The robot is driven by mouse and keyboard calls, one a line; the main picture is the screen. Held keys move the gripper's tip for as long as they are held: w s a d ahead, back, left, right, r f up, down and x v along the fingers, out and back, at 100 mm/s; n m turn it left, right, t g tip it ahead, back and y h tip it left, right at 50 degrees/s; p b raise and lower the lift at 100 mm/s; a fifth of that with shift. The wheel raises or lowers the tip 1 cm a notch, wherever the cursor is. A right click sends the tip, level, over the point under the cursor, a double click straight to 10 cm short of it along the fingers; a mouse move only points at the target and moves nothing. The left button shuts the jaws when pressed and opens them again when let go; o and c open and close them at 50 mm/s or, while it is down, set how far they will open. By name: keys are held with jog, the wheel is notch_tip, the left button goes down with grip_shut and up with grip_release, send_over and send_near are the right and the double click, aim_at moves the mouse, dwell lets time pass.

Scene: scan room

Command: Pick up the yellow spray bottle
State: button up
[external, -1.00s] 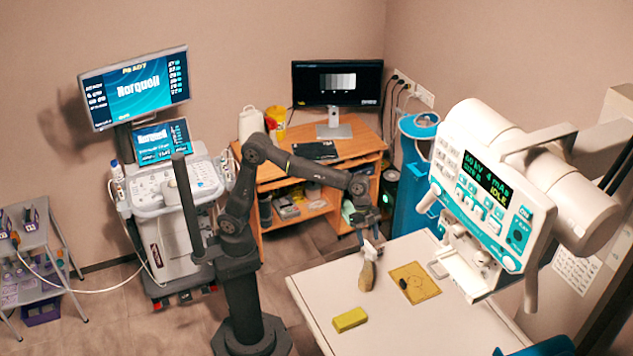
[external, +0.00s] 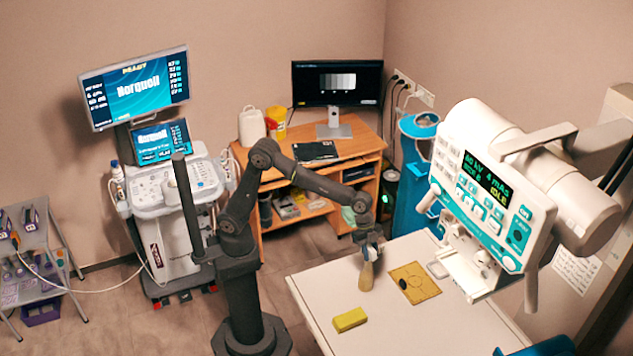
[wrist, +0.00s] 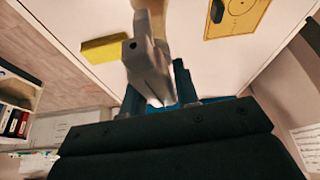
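The spray bottle (external: 367,277) stands on the white table, with a tan-yellow body and a grey head. My gripper (external: 369,243) points down at its head. In the wrist view the grey spray head (wrist: 148,65) is large and lies between the two dark fingertips of my gripper (wrist: 158,92). The right finger is close beside the head. The left finger is partly hidden behind it. I cannot tell whether both fingers press on it. The bottle's base appears to rest on the table (external: 410,320).
A yellow block (external: 350,319) lies in front of the bottle. A yellow plate (external: 414,283) with a small black object (external: 403,283) lies to its right. The white X-ray unit (external: 490,200) hangs over the table's right side. The table's front middle is clear.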

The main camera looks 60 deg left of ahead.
grip_shut()
jog(key=shift+r, duration=0.1)
dwell(1.0)
